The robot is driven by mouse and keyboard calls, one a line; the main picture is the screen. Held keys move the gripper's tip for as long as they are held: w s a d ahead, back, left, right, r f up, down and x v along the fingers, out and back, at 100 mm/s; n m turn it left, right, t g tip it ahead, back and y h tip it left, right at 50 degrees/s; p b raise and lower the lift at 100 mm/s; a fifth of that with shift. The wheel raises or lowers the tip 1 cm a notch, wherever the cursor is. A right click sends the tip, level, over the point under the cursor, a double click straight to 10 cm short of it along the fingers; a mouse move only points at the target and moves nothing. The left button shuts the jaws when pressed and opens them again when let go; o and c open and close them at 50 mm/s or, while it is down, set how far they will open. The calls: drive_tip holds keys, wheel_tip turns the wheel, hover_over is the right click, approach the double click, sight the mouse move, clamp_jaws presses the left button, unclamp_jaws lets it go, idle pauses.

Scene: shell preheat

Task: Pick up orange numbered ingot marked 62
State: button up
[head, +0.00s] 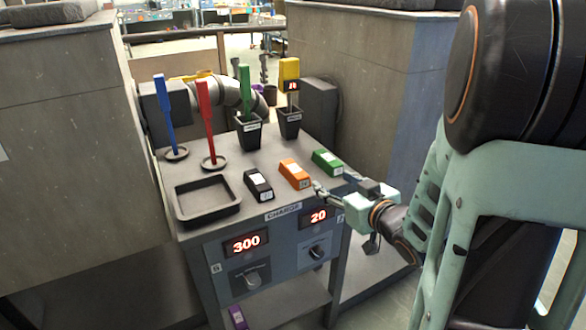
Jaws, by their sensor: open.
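The orange ingot (295,174) lies on the grey cart top, between a black ingot (258,185) on its left and a green ingot (328,162) on its right. It has a white label on top, but the number is too small to read. My gripper (331,186) is open and empty at the right front edge of the cart. Its fingers point left toward the orange ingot, in front of the green one. Whether a fingertip touches the orange ingot cannot be told.
An empty black tray (207,214) sits at the cart's front left. Blue (166,117) and red (208,123) tools stand on round dishes behind it. Black cups (248,136) hold green and yellow tools at the back. The cart front (272,262) has knobs and displays reading 300 and 20.

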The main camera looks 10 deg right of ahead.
drive_tip(key=y, duration=0.1)
approach(294, 168)
drive_tip(key=shift+y, duration=0.3)
drive_tip(key=w, duration=0.1)
drive_tip(key=w+f+b, duration=0.1)
drive_tip(key=w+f, duration=0.1)
drive_tip(key=w, duration=0.1)
drive_tip(key=shift+a+f, duration=0.15)
drive_tip(key=shift+a, duration=0.2)
drive_tip(key=b+x, duration=0.1)
drive_tip(key=x, duration=0.2)
drive_tip(key=b+x, duration=0.1)
drive_tip(key=x, duration=0.1)
drive_tip(key=shift+w+a, duration=0.25)
drive_tip(key=shift+w, duration=0.15)
clamp_jaws()
